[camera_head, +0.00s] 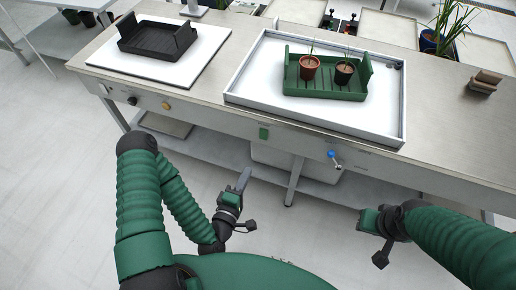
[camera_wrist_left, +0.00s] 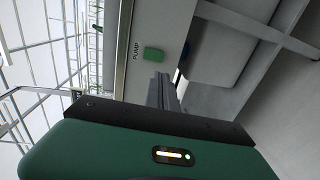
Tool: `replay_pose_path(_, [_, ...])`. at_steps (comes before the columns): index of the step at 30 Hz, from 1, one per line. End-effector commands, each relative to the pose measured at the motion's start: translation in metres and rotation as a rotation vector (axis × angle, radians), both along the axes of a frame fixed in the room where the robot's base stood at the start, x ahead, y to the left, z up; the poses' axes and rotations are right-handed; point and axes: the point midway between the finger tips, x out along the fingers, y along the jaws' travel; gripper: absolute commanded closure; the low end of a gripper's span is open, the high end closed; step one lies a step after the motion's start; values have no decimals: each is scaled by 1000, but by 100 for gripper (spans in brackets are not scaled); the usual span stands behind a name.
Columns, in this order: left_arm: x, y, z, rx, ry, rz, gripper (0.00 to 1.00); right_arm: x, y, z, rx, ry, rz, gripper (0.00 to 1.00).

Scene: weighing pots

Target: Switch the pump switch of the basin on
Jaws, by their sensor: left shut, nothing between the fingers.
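The pump switch (camera_head: 264,133) is a green rocker on the front panel of the bench, below the basin (camera_head: 312,122). In the left wrist view the green switch (camera_wrist_left: 153,53) sits beside the printed word PUMP. I cannot tell from its look whether it is on or off. My left gripper (camera_head: 244,178) is shut and empty, below and a little left of the switch, apart from it. Its fingers (camera_wrist_left: 160,88) point toward the panel in the left wrist view. My right gripper (camera_head: 369,220) is at the lower right, away from the panel; its fingers are not clear.
A green tray (camera_head: 325,92) with two potted plants stands in the basin. A blue-handled valve (camera_head: 332,154) sits on the panel right of the switch. A black tray (camera_head: 158,41) stands on a white plate at left, with an orange knob (camera_head: 166,105) below.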

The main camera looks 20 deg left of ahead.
Motion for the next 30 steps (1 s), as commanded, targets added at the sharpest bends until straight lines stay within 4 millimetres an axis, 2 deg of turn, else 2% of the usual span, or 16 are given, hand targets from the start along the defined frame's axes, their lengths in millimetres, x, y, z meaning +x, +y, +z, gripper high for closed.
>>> replay_pose_path(8, [4, -2, -7, 11, 13, -14, 100, 0, 0, -7, 0, 0, 0, 71])
replay_pose_path(12, [15, -3, -12, 17, 16, -21, 100, 0, 0, -19, 0, 0, 0, 71])
replay_pose_path(15, [25, -5, -6, 12, -3, -16, 100, 0, 0, -28, 0, 0, 0, 71])
replay_pose_path(20, [38, -5, -6, 15, 11, -15, 100, 0, 0, -12, 0, 0, 0, 71])
replay_pose_path(23, [51, -5, -2, 11, -3, -11, 100, 0, 0, -7, 0, 0, 0, 71])
replay_pose_path(30, [103, -4, -13, 5, -4, -4, 100, 0, 0, -19, 0, 0, 0, 71])
